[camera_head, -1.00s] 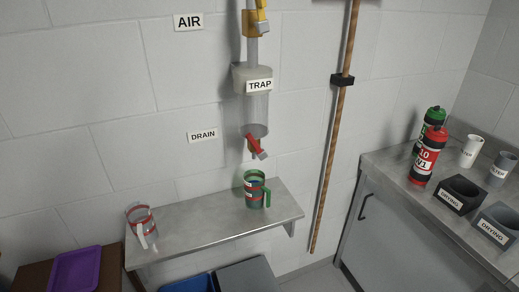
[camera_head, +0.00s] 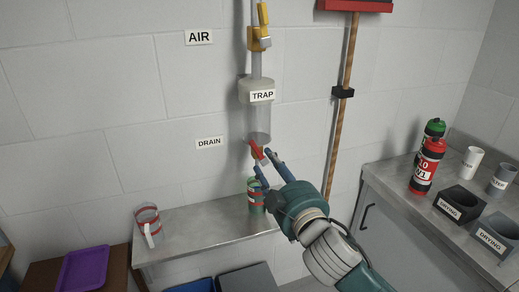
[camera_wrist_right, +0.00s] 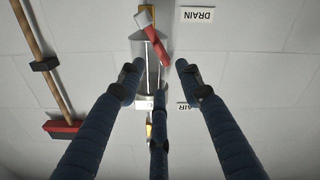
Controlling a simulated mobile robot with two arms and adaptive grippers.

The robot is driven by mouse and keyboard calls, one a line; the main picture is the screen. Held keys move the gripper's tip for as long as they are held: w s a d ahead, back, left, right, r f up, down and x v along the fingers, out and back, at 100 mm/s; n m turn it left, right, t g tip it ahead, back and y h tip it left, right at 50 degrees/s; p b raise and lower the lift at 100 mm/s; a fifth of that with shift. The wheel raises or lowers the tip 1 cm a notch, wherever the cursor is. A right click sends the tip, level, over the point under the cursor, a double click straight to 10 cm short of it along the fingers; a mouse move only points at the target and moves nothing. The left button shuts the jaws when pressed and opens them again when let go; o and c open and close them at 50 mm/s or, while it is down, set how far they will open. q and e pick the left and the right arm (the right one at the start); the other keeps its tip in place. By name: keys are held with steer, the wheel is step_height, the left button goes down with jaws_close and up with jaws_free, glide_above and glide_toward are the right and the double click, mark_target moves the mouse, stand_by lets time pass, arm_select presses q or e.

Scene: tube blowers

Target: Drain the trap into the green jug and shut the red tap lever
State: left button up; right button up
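The trap (camera_head: 258,120) is a clear cylinder under a white cap on the wall, labelled TRAP. At its lower end is the red tap lever (camera_head: 257,151), slanting down to the right. It also shows in the wrist view (camera_wrist_right: 151,42), upside down, just beyond the fingertips. The green jug (camera_head: 254,194) stands upright on the metal shelf below the trap, partly hidden by my right gripper. My right gripper (camera_head: 263,162) is open at the lever, with its fingers apart in the wrist view (camera_wrist_right: 158,67). I cannot tell whether it touches the lever. My left gripper is not in view.
A clear jug with red bands (camera_head: 149,226) stands at the left of the shelf (camera_head: 205,228). A yellow valve (camera_head: 259,38) is above the trap. A broom handle (camera_head: 340,130) stands to the right. Bottles and DRYING holders are on the right counter (camera_head: 400,180).

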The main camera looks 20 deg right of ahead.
mark_target(258, 149)
steer(key=w+p, duration=0.2)
steer(key=w, duration=0.6)
steer(key=shift+a, duration=0.15)
steer(key=shift+c, duration=0.3)
jaws_close()
